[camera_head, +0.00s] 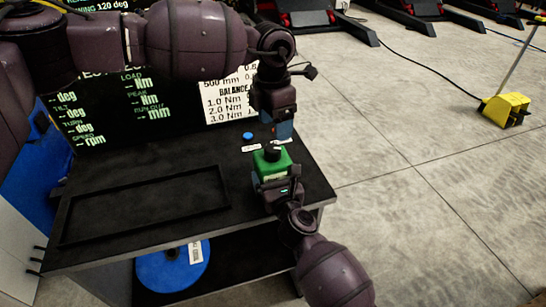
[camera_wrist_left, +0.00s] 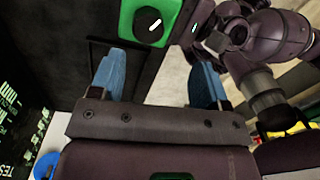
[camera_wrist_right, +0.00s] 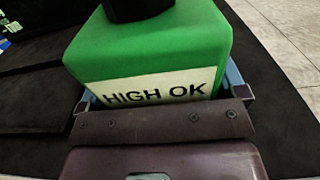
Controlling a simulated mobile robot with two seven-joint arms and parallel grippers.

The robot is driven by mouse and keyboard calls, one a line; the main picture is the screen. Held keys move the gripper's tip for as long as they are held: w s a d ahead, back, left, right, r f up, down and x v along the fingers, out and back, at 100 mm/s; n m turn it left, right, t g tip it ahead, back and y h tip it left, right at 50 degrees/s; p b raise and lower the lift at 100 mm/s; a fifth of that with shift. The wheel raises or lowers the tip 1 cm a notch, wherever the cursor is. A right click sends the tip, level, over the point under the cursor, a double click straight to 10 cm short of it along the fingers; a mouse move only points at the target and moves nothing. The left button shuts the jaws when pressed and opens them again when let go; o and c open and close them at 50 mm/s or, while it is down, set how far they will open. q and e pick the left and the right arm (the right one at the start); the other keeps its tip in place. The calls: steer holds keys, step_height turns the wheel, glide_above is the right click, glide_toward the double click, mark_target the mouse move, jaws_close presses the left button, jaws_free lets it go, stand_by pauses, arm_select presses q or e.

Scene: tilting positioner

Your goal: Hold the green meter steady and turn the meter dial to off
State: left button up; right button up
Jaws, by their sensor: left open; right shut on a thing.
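The green meter (camera_head: 285,158) stands near the right edge of the black table, with a black dial (camera_head: 272,150) on top. In the left wrist view the dial (camera_wrist_left: 148,22) has a white pointer line slanting toward upper right. My right gripper (camera_head: 268,180) is shut on the meter from the front; in the right wrist view its blue fingers flank the meter (camera_wrist_right: 150,50), whose label reads "HIGH OK". My left gripper (camera_head: 282,132) points down just behind and above the meter. Its blue fingers (camera_wrist_left: 157,75) are open and empty, apart from the dial.
An empty black tray (camera_head: 222,190) lies at the left of the table. A blue button (camera_head: 248,135) and small white labels lie behind the meter. Dark display boards (camera_head: 110,130) stand at the back. A blue disc (camera_head: 150,275) is on the lower shelf.

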mark_target(272, 148)
arm_select(q)
steer(key=f+m, duration=0.2)
steer(key=m, duration=0.2)
steer(key=f+m, duration=0.3)
steer(key=m, duration=0.1)
steer(key=w+f+m, duration=0.1)
steer(key=f+m, duration=0.2)
steer(key=m, duration=0.1)
steer(key=shift+a+f+m+t+y, duration=0.1)
steer(key=shift+a+m+t+y, duration=0.15)
steer(key=shift+m+t+y, duration=0.05)
stand_by(0.7)
steer(key=shift+c, duration=0.5)
